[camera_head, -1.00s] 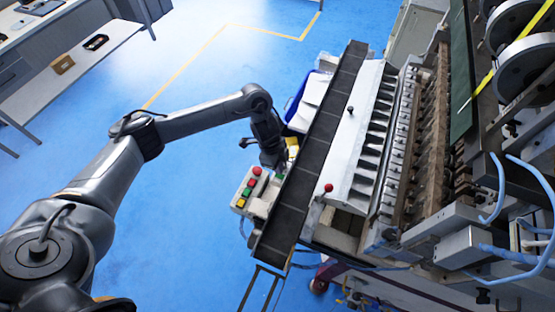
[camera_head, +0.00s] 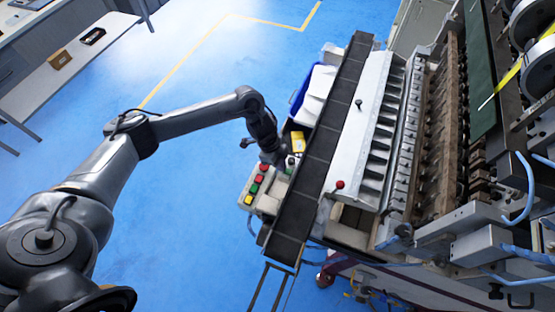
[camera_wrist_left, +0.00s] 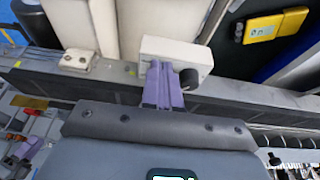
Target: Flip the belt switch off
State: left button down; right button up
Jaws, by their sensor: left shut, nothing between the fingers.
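A cream box with a round black knob (camera_wrist_left: 189,78) sits by the dark belt's edge in the left wrist view; I take it for the belt switch, but its on or off position is not clear. My left gripper (camera_wrist_left: 160,68) has purple fingers, shut and empty, in front of this box and just left of the knob. I cannot tell whether they touch it. In the head view my left gripper (camera_head: 282,162) is small and partly hidden by its wrist, beside the dark belt (camera_head: 320,150). My right gripper is not in view.
A control box with red, green and yellow buttons (camera_head: 255,188) stands beside the belt. A yellow device (camera_head: 298,142) and a blue bin (camera_head: 300,95) lie beyond the gripper. The coil winder (camera_head: 430,130) fills the right. Blue floor is open on the left.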

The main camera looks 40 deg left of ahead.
aim_at(288, 172)
pick_arm(q)
jog(key=shift+w+d+r, duration=0.1)
jog(key=shift+w+d, duration=0.1)
jog(key=shift+d, duration=0.8)
jog(key=shift+a, duration=0.1)
jog(key=shift+w+d+r+p, duration=0.1)
jog(key=shift+w+d+p, duration=0.1)
jog(key=shift+d+p, duration=0.3)
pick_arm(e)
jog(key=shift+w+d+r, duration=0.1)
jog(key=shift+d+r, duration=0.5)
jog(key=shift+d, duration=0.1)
pick_arm(q)
jog(key=shift+r, duration=0.1)
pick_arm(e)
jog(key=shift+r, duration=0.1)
pick_arm(q)
jog(key=shift+a+r+p, duration=0.1)
jog(key=shift+r+p, duration=0.45)
jog(key=shift+p, duration=0.15)
jog(key=p+v, duration=0.3)
jog(key=shift+r, duration=0.1)
jog(key=s+a+r, duration=0.2)
jog(key=a+r, duration=0.3)
jog(key=r, duration=0.2)
jog(key=shift+r+b, duration=0.35)
jog(key=shift+b, duration=0.1)
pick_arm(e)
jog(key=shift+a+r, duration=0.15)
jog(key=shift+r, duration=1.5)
